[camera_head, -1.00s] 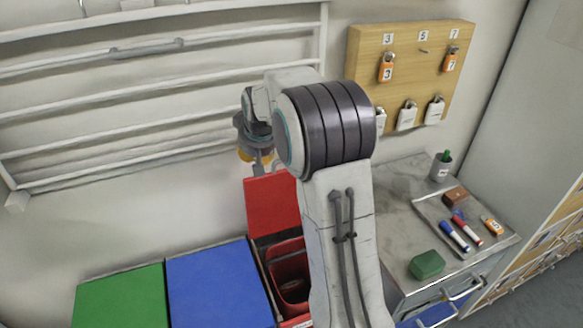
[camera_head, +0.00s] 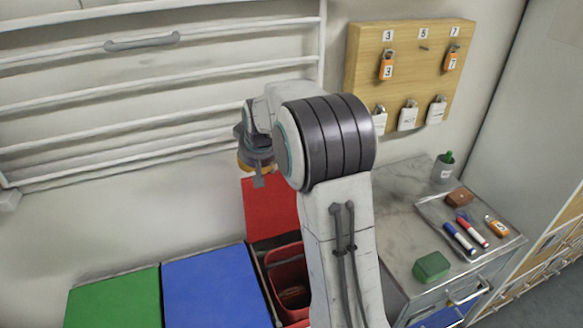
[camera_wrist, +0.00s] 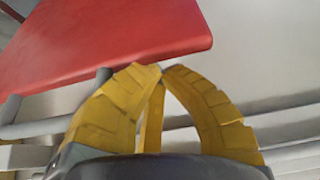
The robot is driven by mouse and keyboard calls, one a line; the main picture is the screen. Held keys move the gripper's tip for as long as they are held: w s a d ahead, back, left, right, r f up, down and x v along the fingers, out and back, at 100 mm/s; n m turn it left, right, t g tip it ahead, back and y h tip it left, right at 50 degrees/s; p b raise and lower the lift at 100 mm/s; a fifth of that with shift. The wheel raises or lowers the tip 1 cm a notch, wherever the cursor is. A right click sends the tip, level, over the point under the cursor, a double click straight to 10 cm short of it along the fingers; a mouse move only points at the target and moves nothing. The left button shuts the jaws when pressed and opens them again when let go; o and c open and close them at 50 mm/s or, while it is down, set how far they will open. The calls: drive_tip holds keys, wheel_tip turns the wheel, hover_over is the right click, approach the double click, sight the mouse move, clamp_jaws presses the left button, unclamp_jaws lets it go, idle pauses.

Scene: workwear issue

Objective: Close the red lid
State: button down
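The red lid (camera_head: 268,207) stands raised at the back of the red bin (camera_head: 289,272), whose mouth is open with a brownish item inside. My gripper (camera_head: 257,170) is by the lid's upper edge, in front of the wall rack. In the wrist view the lid (camera_wrist: 110,42) fills the upper left, its edge just beyond the yellow fingertips. There the fingers of my gripper (camera_wrist: 155,70) come together at their tips with nothing between them. I cannot tell whether they touch the lid. My arm hides the bin's right side.
Blue (camera_head: 217,288) and green (camera_head: 115,298) lids lie closed left of the red bin. A counter (camera_head: 397,190) on the right bears a tray (camera_head: 436,208) with markers, and a green box (camera_head: 431,267). A padlock board (camera_head: 402,37) and a rack (camera_head: 100,107) are on the wall.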

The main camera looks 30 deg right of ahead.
drive_tip(key=shift+s+a+f, duration=0.1)
drive_tip(key=shift+s+f, duration=0.15)
drive_tip(key=shift+f, duration=0.4)
drive_tip(key=shift+s+f+b, duration=0.15)
drive_tip(key=shift+s+b, duration=0.2)
drive_tip(key=shift+b, duration=0.1)
drive_tip(key=shift+s+a+b, duration=0.25)
drive_tip(key=shift+s+b, duration=0.4)
drive_tip(key=shift+s, duration=0.3)
drive_tip(key=shift+s+a+b, duration=0.2)
drive_tip(key=shift+s+b, duration=0.4)
drive_tip(key=shift+s, duration=0.4)
drive_tip(key=shift+s+a+b, duration=0.25)
drive_tip(key=shift+s+b, duration=0.4)
drive_tip(key=shift+s, duration=0.3)
wheel_tip(320, 180, up, 10)
drive_tip(key=p, duration=0.8)
hover_over(263, 189)
drive_tip(key=s+a, duration=0.2)
drive_tip(key=s, duration=0.1)
drive_tip(key=shift+s+d, duration=0.2)
drive_tip(key=shift+s, duration=0.1)
